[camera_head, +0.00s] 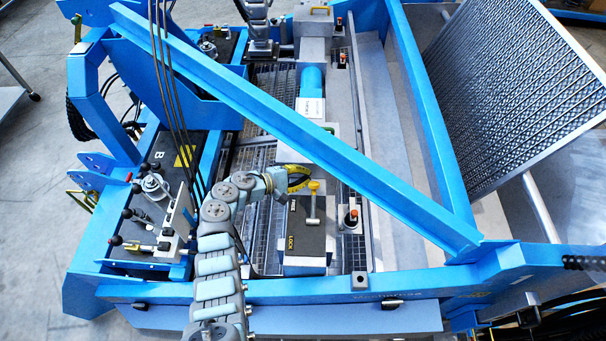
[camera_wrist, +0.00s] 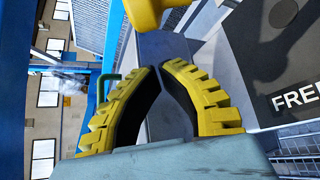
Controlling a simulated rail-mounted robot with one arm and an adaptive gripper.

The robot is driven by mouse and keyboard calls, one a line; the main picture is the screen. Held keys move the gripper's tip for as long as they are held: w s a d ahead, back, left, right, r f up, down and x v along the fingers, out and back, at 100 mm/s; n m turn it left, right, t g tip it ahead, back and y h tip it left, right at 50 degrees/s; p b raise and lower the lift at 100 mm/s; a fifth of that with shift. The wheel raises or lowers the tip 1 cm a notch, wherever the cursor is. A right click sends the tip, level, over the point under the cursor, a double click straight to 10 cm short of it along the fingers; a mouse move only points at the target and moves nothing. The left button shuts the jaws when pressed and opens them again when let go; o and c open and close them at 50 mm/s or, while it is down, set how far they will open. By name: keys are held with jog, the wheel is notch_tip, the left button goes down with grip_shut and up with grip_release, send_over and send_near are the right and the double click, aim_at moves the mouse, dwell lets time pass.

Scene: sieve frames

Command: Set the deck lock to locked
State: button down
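The wrist view shows the FREE label (camera_wrist: 295,97) on the dark plate at right and a yellow part, apparently the knob (camera_wrist: 147,12), beyond my fingertips. My gripper (camera_head: 303,180) is just left of the knob. Its yellow fingertips (camera_wrist: 160,67) meet with nothing visible between them. Contact with the knob cannot be told.
A blue diagonal beam (camera_head: 270,115) crosses over the deck just beyond the lock. A grey box (camera_head: 308,145) stands behind it, and a small red-topped switch (camera_head: 351,217) to its right. A lever panel (camera_head: 160,215) lies left of my arm.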

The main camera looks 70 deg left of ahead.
aim_at(313, 200)
jog(key=shift+s+d+r+p, duration=0.1)
jog(key=shift+d+r+p, duration=0.05)
jog(key=shift+d+r, duration=0.4)
jog(key=shift+d+r+p, duration=0.15)
jog(key=shift+d+r, duration=0.15)
jog(key=shift+d, duration=0.4)
jog(key=shift+s+d+r+b, duration=0.15)
jog(key=shift+d+r+b, duration=0.1)
jog(key=shift+b, duration=0.1)
